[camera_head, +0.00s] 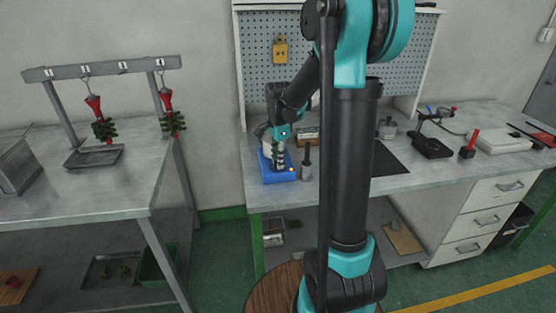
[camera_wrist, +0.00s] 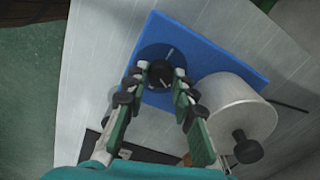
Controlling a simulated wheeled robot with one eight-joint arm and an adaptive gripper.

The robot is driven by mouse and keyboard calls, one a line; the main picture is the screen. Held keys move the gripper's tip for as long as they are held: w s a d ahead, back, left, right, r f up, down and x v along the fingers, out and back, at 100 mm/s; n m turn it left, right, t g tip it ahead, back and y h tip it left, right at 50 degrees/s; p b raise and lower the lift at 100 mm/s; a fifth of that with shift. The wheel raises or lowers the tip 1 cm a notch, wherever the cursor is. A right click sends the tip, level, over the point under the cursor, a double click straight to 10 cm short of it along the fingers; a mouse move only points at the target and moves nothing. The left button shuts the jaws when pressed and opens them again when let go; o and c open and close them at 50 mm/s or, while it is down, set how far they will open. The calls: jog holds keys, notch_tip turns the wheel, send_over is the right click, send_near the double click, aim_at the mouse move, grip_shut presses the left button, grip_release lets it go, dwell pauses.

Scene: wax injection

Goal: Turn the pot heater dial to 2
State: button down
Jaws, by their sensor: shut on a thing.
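The blue pot heater (camera_head: 282,175) sits on the grey bench at its left end. In the wrist view its blue body (camera_wrist: 215,45) fills the upper middle. The black dial (camera_wrist: 161,72) has a light line on the dark disc around it; the numbers are too small to read. My gripper (camera_wrist: 161,78) is shut on the dial, one fingertip at each side. In the head view my gripper (camera_head: 279,155) points down at the front of the heater, and the dial is hidden there. An orange light (camera_head: 292,169) shows on the heater's front.
A silver pot with a black knob (camera_wrist: 235,108) is close to the right of my fingers in the wrist view. A grey tool with a dark handle (camera_head: 306,165) stands just right of the heater. A black mat (camera_head: 392,160) lies farther right. A pegboard (camera_head: 290,60) rises behind.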

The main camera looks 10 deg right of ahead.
jog(key=c, duration=1.2)
grip_release()
notch_tip(320, 180, up, 12)
jog(key=shift+r, duration=0.1)
jog(key=s+d+f+n+t, duration=0.1)
jog(key=s+f+n, duration=0.4)
jog(key=s, duration=0.2)
jog(key=s+d+f+n+t, duration=0.1)
jog(key=s+f+n, duration=0.4)
jog(key=s+f, duration=0.1)
jog(key=s+d+f+n+t, duration=0.2)
jog(key=s+f+n, duration=0.3)
jog(key=s, duration=0.4)
jog(key=shift+f, duration=0.7)
